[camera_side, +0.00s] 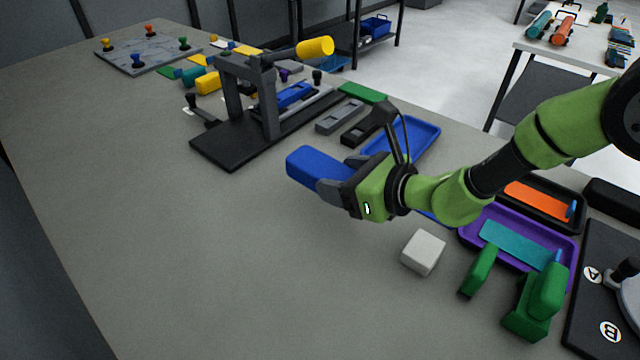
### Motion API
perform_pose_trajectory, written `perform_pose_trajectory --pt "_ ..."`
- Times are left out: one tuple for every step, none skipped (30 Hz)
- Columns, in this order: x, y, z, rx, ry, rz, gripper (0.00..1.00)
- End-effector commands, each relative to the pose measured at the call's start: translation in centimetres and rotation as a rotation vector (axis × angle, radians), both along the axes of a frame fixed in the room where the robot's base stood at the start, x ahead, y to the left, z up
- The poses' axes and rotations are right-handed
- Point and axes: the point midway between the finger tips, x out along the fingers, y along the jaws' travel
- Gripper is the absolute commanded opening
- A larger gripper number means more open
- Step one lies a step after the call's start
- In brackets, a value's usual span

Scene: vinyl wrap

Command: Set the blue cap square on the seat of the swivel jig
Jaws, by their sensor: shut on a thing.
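The blue cap (312,165) is a rounded block held in the air above the grey table, left of centre. My gripper (341,176) is shut on its right end, with dark fingers on either side. The cap's underside and gripped end are partly hidden. A black plate with round A and B marks and a grey round part, which looks like the swivel jig (584,325), lies at the right edge and is cut off by the frame. Its seat cannot be made out clearly. The cap is well apart from it, to the left.
A black frame with a yellow-ended lever (240,100) stands behind the cap. A white block (423,252), green blocks (535,308), a purple tray (568,253) and a blue tray (425,138) surround my gripper's right side. The table's front left is clear.

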Motion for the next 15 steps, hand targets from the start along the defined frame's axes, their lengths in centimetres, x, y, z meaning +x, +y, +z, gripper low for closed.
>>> perform_pose_trajectory --pt "0.0 0.0 -0.8 -0.001 0.001 0.000 0.30" --pt "0.0 0.0 -1.1 0.000 0.000 0.000 0.30" --pt "0.0 0.0 -1.4 0.000 -0.001 -0.001 0.30" --pt "0.0 0.0 -1.6 0.000 -0.001 -0.001 0.30" --pt "0.0 0.0 -2.0 0.000 0.000 -0.001 0.30" --pt "0.0 -0.1 -2.5 0.000 0.000 0.000 0.30" --pt "0.0 -0.1 -3.0 -0.001 0.002 0.000 0.30" --pt "0.0 -0.1 -3.5 0.000 0.001 0.000 0.30" --pt "0.0 -0.1 -4.1 0.000 0.001 0.000 0.30" --pt "0.0 -0.1 -4.6 0.000 0.001 -0.001 0.30" --pt "0.0 -0.1 -4.9 0.000 0.001 -0.001 0.30" --pt "0.0 -0.1 -5.3 0.000 0.000 -0.001 0.30" --pt "0.0 -0.1 -5.5 0.001 0.000 -0.001 0.30" --pt "0.0 -0.1 -5.6 0.001 0.000 -0.001 0.30" --pt "0.0 -0.1 -5.7 0.002 -0.001 -0.001 0.30"
